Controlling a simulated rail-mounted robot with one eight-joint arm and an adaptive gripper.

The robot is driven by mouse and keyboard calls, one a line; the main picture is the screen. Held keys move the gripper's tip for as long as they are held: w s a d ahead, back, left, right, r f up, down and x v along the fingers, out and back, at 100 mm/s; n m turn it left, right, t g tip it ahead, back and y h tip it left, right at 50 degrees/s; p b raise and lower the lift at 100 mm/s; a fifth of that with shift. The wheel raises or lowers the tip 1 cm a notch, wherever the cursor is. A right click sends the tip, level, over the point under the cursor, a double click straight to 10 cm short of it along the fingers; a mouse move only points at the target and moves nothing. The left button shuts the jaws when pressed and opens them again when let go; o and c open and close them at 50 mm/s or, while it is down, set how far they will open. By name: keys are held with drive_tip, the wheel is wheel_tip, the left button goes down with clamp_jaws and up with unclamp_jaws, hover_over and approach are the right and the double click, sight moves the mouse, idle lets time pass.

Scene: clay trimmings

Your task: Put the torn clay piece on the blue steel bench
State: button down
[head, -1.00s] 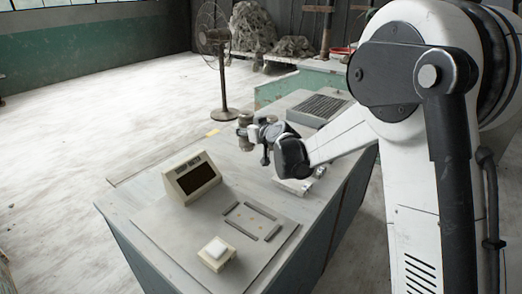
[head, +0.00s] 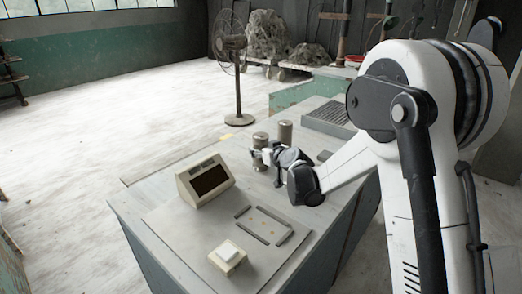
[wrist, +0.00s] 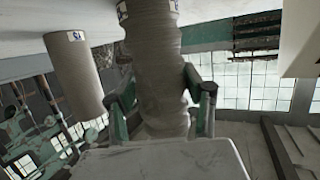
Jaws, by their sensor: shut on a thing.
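My gripper (wrist: 163,100) is shut on a grey-brown clay piece (wrist: 152,60) with an uneven, wavy outline, standing between the two green-sided fingers in the wrist view. In the head view the clay piece (head: 260,139) is at the tip of my arm, over the near bench, partly hidden by my gripper. I cannot tell whether its base touches the bench. A smoother clay cylinder (wrist: 75,72) with a small label stands beside it; it also shows in the head view (head: 285,132). The near bench (head: 150,230) has blue-grey sides and a pale top.
A slanted console box (head: 205,180), dark strips (head: 262,226) and a white-topped button box (head: 227,256) occupy the near bench. A grille (head: 328,115) lies at its far end. A greenish bench (head: 290,94), fan (head: 236,65) and rocks (head: 268,35) stand behind.

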drive_tip(key=c, duration=0.9)
unclamp_jaws()
drive_tip(key=shift+f, duration=0.1)
drive_tip(key=shift+s+d+r, duration=0.15)
drive_tip(key=shift+r, duration=0.1)
drive_tip(key=s+d+r+m+g+h+p, duration=0.1)
drive_tip(key=s+d+r, duration=0.3)
drive_tip(key=s, duration=0.4)
drive_tip(key=s+d+r+g, duration=0.1)
drive_tip(key=s+d+r, duration=0.25)
drive_tip(key=s, duration=0.45)
drive_tip(key=s+d+r+m+g+h+p, duration=0.1)
drive_tip(key=s+d+r, duration=0.2)
drive_tip(key=s+d, duration=0.35)
drive_tip(key=s+d+m+g+h, duration=0.1)
drive_tip(key=s+d, duration=0.2)
drive_tip(key=s, duration=0.5)
drive_tip(key=s+d+f+m+h, duration=0.1)
drive_tip(key=s+d, duration=0.3)
drive_tip(key=s, duration=0.5)
drive_tip(key=s+d+f+m+g+h, duration=0.1)
drive_tip(key=s+d+m+h, duration=0.1)
drive_tip(key=s, duration=0.6)
drive_tip(key=shift+s+d+f+g+h, duration=0.2)
drive_tip(key=shift+s+d+g+h, duration=0.1)
drive_tip(key=shift+d+h, duration=0.35)
drive_tip(key=shift+r, duration=0.1)
